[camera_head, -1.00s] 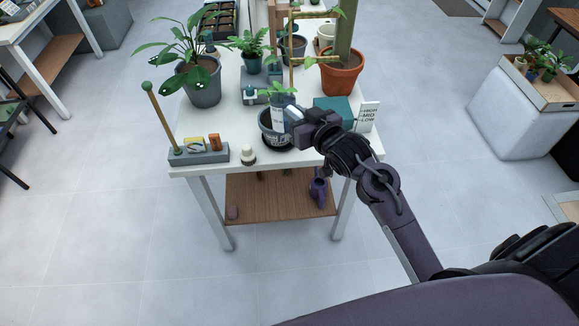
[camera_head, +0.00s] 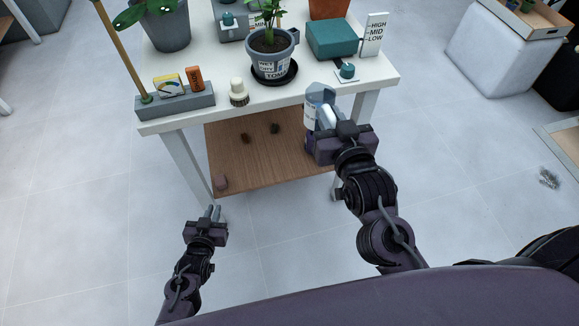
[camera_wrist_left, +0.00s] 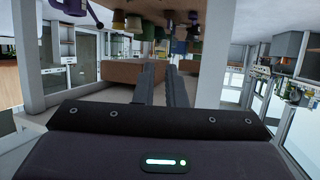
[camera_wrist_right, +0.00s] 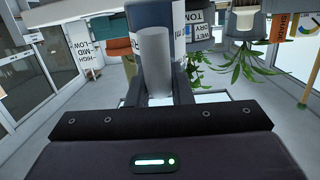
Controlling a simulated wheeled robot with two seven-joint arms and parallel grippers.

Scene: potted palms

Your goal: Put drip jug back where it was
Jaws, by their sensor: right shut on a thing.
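My right gripper (camera_head: 325,126) is shut on the drip jug (camera_head: 314,97), a blue-grey vessel with a pale label. The jug is just off the front edge of the white table, near its right end. My left gripper (camera_head: 211,213) is empty, low in front of the table's left front leg. Its fingers (camera_wrist_left: 160,75) stand a little apart.
A labelled plant pot (camera_head: 271,62) stands on a black saucer on the white table (camera_head: 205,112). The wooden lower shelf (camera_head: 265,165) holds small items.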

